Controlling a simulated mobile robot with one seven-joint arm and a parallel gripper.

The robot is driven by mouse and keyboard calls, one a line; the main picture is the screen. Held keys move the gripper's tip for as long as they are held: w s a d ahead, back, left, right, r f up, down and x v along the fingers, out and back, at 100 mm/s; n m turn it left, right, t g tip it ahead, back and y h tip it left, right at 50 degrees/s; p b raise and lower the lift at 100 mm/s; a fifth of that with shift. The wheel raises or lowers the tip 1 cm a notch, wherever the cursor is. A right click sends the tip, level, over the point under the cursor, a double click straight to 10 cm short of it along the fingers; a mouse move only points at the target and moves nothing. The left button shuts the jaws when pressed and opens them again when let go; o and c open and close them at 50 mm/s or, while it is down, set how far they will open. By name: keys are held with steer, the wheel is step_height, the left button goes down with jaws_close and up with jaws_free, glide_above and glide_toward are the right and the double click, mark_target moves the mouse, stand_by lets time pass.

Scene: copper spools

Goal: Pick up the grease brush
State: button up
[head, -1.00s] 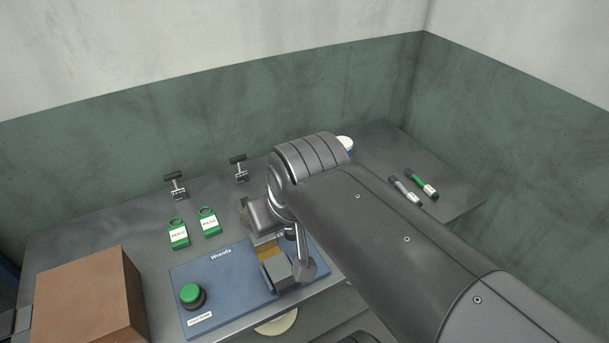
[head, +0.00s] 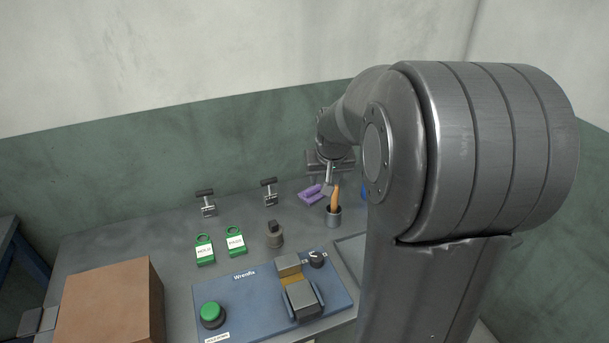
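An orange wooden handle (head: 335,197), likely the grease brush, stands up out of a small grey cup (head: 333,217) on the bench in the head view. Its lower end is hidden inside the cup. My gripper (head: 329,186) is just above and behind the handle's top, pointing down. I cannot tell whether it touches the handle, and its finger gap is too small to make out. My arm covers the bench to the right of the cup.
A purple item (head: 312,194) lies just left of the cup. A brown box (head: 108,305) stands at front left.

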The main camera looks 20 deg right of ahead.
steer(key=m, duration=0.1)
glide_toward(336, 192)
steer(key=f, duration=0.1)
steer(key=x, duration=0.5)
steer(key=shift+w+d+f, duration=0.15)
steer(key=shift+d+f, duration=0.05)
steer(key=shift+f, duration=0.1)
steer(key=shift+x, duration=2.9)
steer(key=shift+w+a+r, duration=0.1)
steer(key=shift+w, duration=0.05)
steer(key=shift+c, duration=0.5)
jaws_close()
